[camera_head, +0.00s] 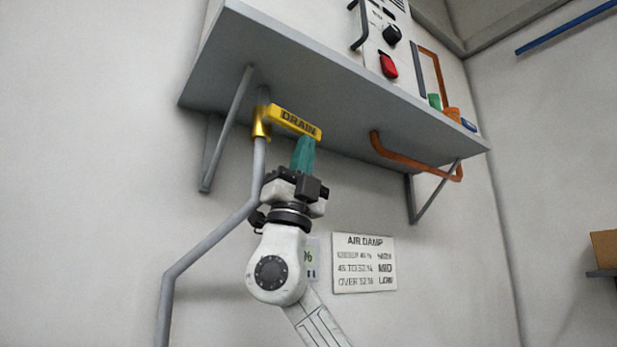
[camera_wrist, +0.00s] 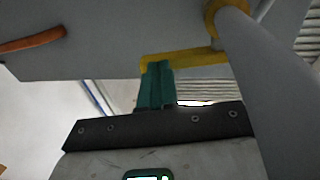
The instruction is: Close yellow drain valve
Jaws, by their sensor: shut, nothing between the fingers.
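The yellow drain valve handle (camera_head: 296,122), marked DRAIN, sticks out sideways to the right from a brass valve body (camera_head: 262,122) on a grey pipe under the shelf. My gripper (camera_head: 305,142) has teal fingers that are shut and point up at the right part of the handle. In the wrist view the yellow handle (camera_wrist: 185,59) runs across just beyond the fingertips (camera_wrist: 158,66), which overlap its left part. I cannot tell if the fingers touch it. The brass body (camera_wrist: 212,18) shows at the top of the wrist view, beside the pipe.
The grey shelf (camera_head: 215,70) hangs close above, with brackets (camera_head: 228,125) below it. The grey drain pipe (camera_head: 210,243) runs down left of my arm. An orange pipe (camera_head: 405,162) bends under the shelf at right.

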